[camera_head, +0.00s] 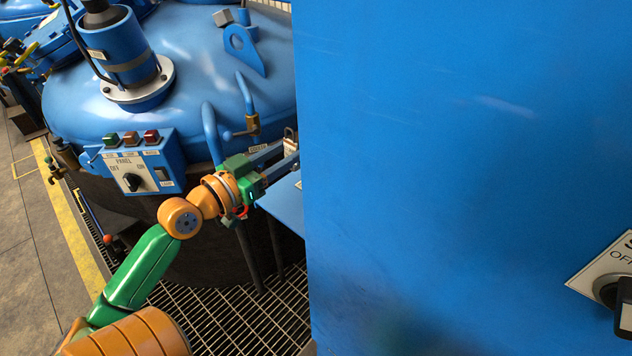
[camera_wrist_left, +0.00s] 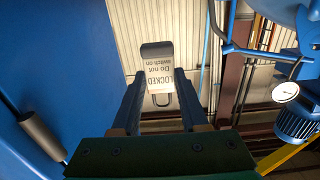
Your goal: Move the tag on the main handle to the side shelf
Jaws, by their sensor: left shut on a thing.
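My left gripper (camera_head: 292,153) is shut on the tag (camera_head: 290,141), at the left edge of the big blue cabinet. In the left wrist view the tag (camera_wrist_left: 158,66) is pale with a dark top band and reads "LOCKED Do not switch on", upside down; a thin metal loop shows at its lower end, between the fingers (camera_wrist_left: 160,100). A flat blue plate (camera_head: 286,203), which looks like the side shelf, juts from the cabinet just below the gripper; its right part is hidden. A black rotary handle (camera_head: 622,300) with an "OFF" plate, perhaps the main handle, is cut off at the right edge.
The blue cabinet (camera_head: 450,150) fills the right half. Floor grating (camera_head: 230,310) lies below. Open air surrounds the tag's left side.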

